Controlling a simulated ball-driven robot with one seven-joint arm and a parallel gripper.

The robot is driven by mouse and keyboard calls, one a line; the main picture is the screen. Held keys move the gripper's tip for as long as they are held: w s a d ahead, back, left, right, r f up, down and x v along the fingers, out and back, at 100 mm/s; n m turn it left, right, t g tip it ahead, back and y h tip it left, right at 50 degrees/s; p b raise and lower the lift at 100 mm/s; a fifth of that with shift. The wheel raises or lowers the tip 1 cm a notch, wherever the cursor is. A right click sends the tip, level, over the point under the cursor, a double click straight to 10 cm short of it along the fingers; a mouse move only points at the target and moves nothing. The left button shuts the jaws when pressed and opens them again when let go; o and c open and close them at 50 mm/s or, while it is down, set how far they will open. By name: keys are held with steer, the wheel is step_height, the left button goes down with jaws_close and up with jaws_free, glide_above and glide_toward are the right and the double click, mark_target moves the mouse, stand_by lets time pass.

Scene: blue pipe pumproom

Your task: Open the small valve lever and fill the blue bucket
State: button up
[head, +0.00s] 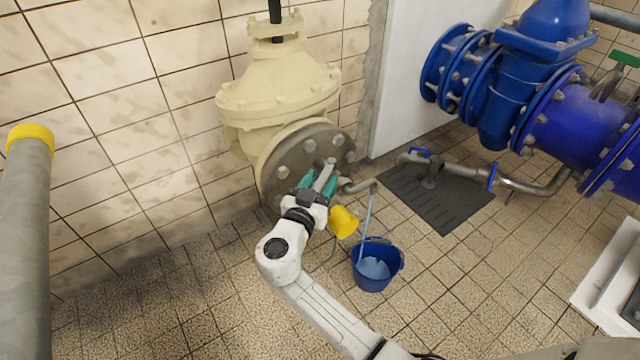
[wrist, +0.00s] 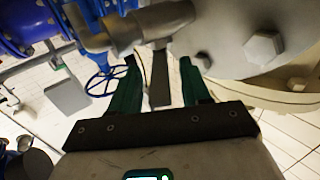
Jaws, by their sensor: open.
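The small grey valve lever (head: 325,174) sits at the lower front of the cream valve's flange. My gripper (head: 319,184) is around it, with green fingers apart on either side. In the wrist view the lever (wrist: 158,82) shows between the open fingers (wrist: 159,62), with gaps on both sides. A curved spout (head: 360,186) extends right from there. A thin pale-blue stream (head: 368,215) runs from it down into the blue bucket (head: 366,283), which stands upright on the floor. Pale-blue water (head: 374,268) shows inside the bucket, below its rim.
A yellow object (head: 343,222) is beside my gripper, above the floor. The cream valve (head: 278,95) stands against the tiled wall. Large blue pipework (head: 540,80) fills the right, with a dark floor grate (head: 447,205) before it. Tiled floor around the bucket is mostly clear.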

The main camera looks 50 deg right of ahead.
jaws_close()
stand_by(0.4)
